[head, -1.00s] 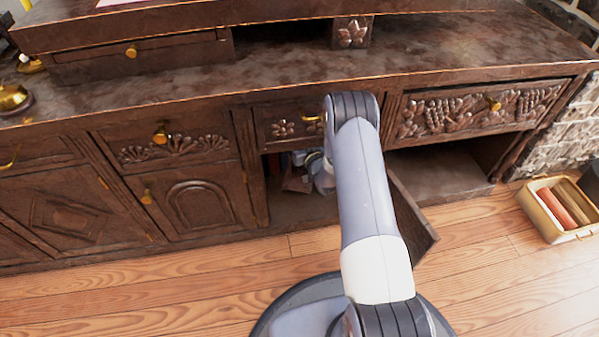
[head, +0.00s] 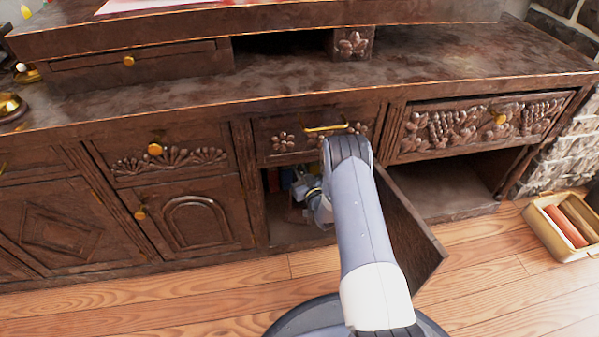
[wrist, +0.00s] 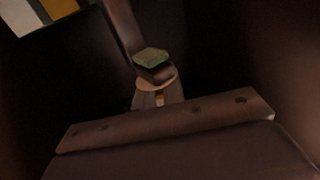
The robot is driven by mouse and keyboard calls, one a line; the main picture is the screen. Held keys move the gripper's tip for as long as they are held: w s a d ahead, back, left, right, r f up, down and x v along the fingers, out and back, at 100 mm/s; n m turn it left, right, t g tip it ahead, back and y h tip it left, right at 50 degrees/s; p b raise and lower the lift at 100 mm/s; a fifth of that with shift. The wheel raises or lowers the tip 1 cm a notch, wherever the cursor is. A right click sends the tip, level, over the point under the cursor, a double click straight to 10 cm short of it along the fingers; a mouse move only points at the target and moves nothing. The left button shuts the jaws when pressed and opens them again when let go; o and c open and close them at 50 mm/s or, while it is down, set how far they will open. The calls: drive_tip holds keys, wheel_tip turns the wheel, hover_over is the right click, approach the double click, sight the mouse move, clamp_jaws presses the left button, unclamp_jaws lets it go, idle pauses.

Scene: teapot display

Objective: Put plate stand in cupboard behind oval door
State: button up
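My gripper (head: 306,192) is at the end of my bent arm, inside the open middle compartment (head: 290,234); its fingers are small and partly hidden. The open door (head: 412,238) is swung out to the right of my arm, and its carved face does not show. In the dark wrist view a brown wooden upright with a foot (wrist: 120,25), perhaps the plate stand, has a green block (wrist: 151,56) at its lower end. A pale round piece lies just below that. I cannot tell whether my gripper holds the stand.
Upright coloured items like books (wrist: 62,8) stand at the upper left inside. A closed door with a carved arch (head: 195,220) is left of the opening. An empty-looking open bay (head: 445,190) is to the right. A box with rolls (head: 548,225) stands on the floor at far right.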

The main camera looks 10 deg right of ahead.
drive_tip(key=o, duration=0.4)
drive_tip(key=shift+o, duration=0.2)
drive_tip(key=shift+s+r, duration=0.15)
drive_tip(key=p+v, duration=0.4)
drive_tip(key=v, duration=0.7)
drive_tip(key=shift+s+p, duration=0.3)
drive_tip(key=shift+s, duration=0.1)
drive_tip(key=shift+o, duration=1.4)
drive_tip(key=shift+c, duration=0.8)
